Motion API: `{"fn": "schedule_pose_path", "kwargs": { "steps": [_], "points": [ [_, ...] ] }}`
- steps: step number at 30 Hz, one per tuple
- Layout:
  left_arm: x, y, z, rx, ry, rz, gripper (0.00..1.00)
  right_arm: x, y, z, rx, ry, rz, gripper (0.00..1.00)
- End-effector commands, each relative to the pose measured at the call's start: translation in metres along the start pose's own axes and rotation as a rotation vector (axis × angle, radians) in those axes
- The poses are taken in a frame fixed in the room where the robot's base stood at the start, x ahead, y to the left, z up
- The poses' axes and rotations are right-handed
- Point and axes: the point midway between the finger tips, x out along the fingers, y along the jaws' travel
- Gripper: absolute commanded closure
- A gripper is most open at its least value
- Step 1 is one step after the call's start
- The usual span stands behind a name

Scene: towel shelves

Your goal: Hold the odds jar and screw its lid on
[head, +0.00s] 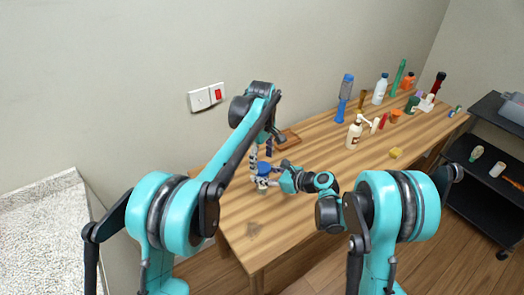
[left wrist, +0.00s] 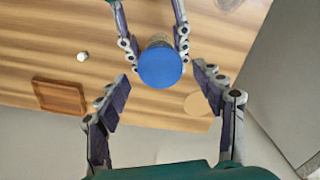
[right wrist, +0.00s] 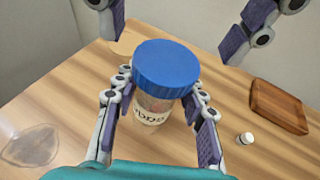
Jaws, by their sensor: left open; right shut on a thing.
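The odds jar (right wrist: 153,108) stands upright on the wooden table, with a label whose letters partly show in the right wrist view. Its blue lid (right wrist: 166,68) sits on the jar's mouth; it also shows in the left wrist view (left wrist: 160,68) and the head view (head: 264,168). How tight the lid is cannot be seen. My right gripper (right wrist: 160,100) is shut on the jar's body, a finger on each side below the lid. My left gripper (left wrist: 160,82) is open above the lid, its fingers spread apart on either side and not touching it.
A square wooden tray (right wrist: 280,106) and a small white-capped item (right wrist: 245,138) lie near the jar. A flat tan disc (left wrist: 198,104) lies by it. Several bottles, including a blue one (head: 345,90), stand farther along the table (head: 325,160). A dark shelf cart (head: 480,178) stands at right.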

Motion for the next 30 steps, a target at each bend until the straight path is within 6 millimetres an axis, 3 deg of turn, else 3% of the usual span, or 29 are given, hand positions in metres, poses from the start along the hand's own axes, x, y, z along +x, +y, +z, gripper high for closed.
{"fn": "schedule_pose_path", "kwargs": {
  "steps": [6,17,23,30],
  "points": [
    [0.023,0.0,0.0,0.0,0.0,0.0,0.32,0.0,0.0,0.0,0.0,0.0,0.0,1.0],
    [0.027,0.0,0.0,0.0,0.0,0.0,0.32,0.0,0.0,0.0,0.0,0.0,0.0,1.0],
    [0.027,0.0,0.0,0.0,0.0,0.0,0.85,0.0,0.0,0.0,0.0,0.0,0.0,1.0],
    [0.027,0.0,0.0,0.09,0.0,0.0,0.85,0.0,0.0,0.0,0.0,0.0,0.0,1.0]
  ]
}}
